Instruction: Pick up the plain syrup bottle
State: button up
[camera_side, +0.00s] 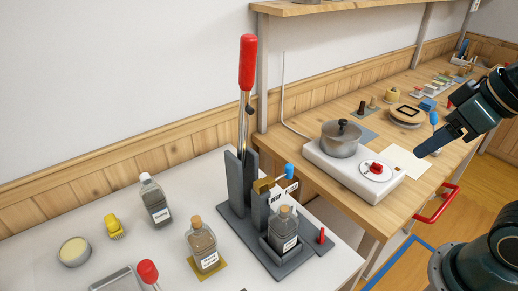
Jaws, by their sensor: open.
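Three labelled bottles show in the side view, and their print is too small to read, so I cannot tell which is the plain syrup. A cork-topped bottle (202,247) stands on a small yellow mat. Another cork-topped bottle (283,232) sits in the base of the dark lever press. My gripper (432,146) is at the upper right, above the wooden bench and well away from all three bottles. It is open and empty.
The press (236,190) with its tall red-handled lever stands between the bottles and my gripper. A hot plate (340,174) with a lidded pot (341,140) is on the wooden bench (300,193).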

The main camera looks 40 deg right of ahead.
jog(key=m+g+y, duration=0.1)
jog(key=m+y, duration=1.3)
jog(key=m, duration=1.2)
send_near(288, 207)
jog(key=shift+w+d+f, duration=0.15)
jog(key=shift+d+f, duration=0.05)
jog(key=shift+d, duration=0.55)
jog(key=shift+a+g, duration=0.1)
jog(key=shift+g, duration=0.2)
jog(key=shift+n, duration=0.3)
jog(key=shift+x, duration=4.25)
jog(key=shift+w+a, duration=0.1)
jog(key=shift+x, duration=2.5)
